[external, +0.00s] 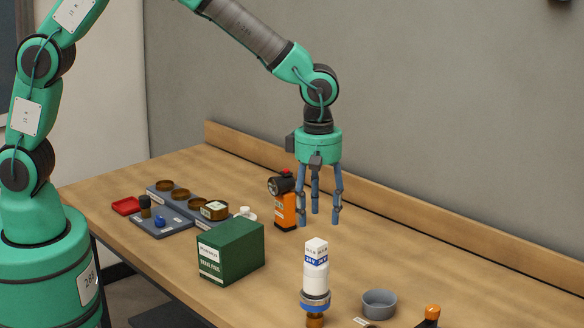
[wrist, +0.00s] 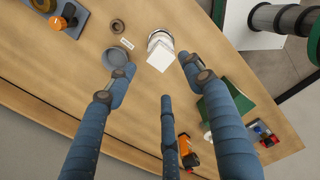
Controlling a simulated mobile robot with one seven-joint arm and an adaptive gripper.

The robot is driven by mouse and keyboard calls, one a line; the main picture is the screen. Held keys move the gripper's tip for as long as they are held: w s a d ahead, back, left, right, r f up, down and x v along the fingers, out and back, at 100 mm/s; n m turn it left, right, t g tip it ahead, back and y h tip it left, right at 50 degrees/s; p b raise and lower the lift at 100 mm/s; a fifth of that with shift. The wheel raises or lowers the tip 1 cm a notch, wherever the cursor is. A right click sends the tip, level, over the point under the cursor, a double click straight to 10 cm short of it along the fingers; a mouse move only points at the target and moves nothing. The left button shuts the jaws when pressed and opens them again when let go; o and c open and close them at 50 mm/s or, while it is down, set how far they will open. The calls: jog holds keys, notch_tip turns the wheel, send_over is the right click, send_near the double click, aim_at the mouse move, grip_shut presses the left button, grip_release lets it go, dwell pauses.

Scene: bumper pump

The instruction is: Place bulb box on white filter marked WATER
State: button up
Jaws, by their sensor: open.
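The bulb box (external: 316,252), small and white with a blue band, stands upright on top of the white filter (external: 315,284), apparently resting on it. In the wrist view the box (wrist: 160,56) shows as a pale square, with part of the filter (wrist: 160,36) beyond it. The filter's marking cannot be read. My gripper (external: 318,218) has three blue fingers, spread open and empty. It hangs above the table, behind the box in the external view and apart from it. In the wrist view the fingertips (wrist: 158,82) spread below and beside the box.
A green box (external: 231,252) stands left of the filter. An orange-and-black device (external: 284,205) is close beside my fingers. A grey bowl (external: 379,304) sits right of the filter. A grey tray (external: 178,222) with small parts lies at the left. The table's right rear is clear.

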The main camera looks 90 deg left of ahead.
jog(key=shift+r, duration=1.4)
jog(key=shift+r, duration=0.1)
jog(key=s+d+r+m+t, duration=0.1)
jog(key=s+r+m+t, duration=0.2)
jog(key=s+r+m, duration=1.35)
jog(key=s+r+m+t, duration=0.1)
jog(key=s+m, duration=0.3)
jog(key=s, duration=0.7)
jog(key=s+r+m+t, duration=0.1)
jog(key=s+r+m, duration=0.3)
jog(key=s, duration=0.8)
jog(key=shift+s+d+m+t, duration=0.15)
jog(key=shift+d+m+t, duration=0.15)
jog(key=shift+m, duration=0.25)
